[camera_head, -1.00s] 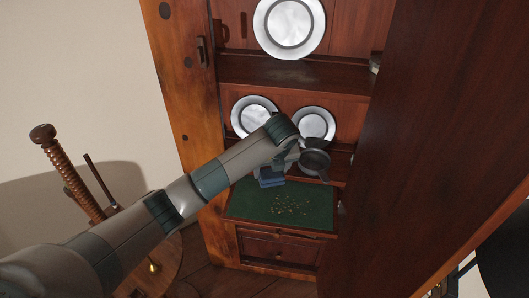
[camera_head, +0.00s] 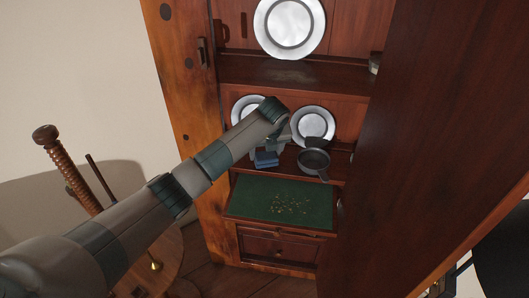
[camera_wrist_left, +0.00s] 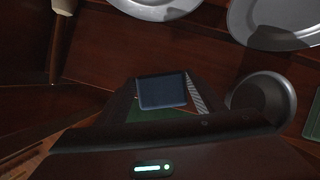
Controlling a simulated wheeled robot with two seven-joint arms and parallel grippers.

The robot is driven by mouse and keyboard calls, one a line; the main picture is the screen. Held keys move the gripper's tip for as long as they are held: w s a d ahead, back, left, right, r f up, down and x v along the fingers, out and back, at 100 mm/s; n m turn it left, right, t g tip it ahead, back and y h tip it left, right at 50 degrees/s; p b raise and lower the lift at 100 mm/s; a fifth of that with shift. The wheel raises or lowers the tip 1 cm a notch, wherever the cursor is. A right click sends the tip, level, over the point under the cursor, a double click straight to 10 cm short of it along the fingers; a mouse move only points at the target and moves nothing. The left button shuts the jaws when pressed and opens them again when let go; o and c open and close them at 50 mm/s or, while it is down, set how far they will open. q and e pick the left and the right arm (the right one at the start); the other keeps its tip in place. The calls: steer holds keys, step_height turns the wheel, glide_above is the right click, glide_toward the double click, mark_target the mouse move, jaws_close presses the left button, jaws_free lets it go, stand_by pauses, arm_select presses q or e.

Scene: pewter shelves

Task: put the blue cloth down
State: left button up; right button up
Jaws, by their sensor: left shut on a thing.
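The blue cloth (camera_head: 266,159) is a small folded dark-blue block at the end of my left arm, in front of the shelf with the plates. My left gripper (camera_head: 270,150) is shut on it; the arm's last link hides part of the fingers. In the left wrist view the cloth (camera_wrist_left: 162,91) shows as a flat blue rectangle between the fingers. The cloth overlaps the shelf in the head view, and I cannot tell whether it touches the board. My right gripper is not in view.
A dark pan (camera_head: 313,162) stands on the shelf just right of the cloth. Pewter plates (camera_head: 313,125) lean behind. Below is a green mat (camera_head: 285,202) with small yellowish bits above a drawer (camera_head: 275,249). A large wooden panel (camera_head: 430,120) closes off the right.

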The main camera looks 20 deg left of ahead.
arm_select(q)
steer(key=shift+w+a, duration=0.3)
steer(key=shift+w, duration=0.25)
steer(key=shift+w+f, duration=0.1)
steer(key=shift+f, duration=0.55)
steer(key=shift+a+f, duration=0.1)
steer(key=shift+f, duration=0.05)
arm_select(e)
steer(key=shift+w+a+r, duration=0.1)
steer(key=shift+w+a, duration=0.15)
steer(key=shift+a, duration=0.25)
arm_select(q)
steer(key=shift+f, duration=0.15)
steer(key=o, duration=1.1)
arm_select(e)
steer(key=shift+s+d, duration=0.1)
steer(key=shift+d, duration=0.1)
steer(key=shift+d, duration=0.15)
arm_select(q)
steer(key=shift+r, duration=0.25)
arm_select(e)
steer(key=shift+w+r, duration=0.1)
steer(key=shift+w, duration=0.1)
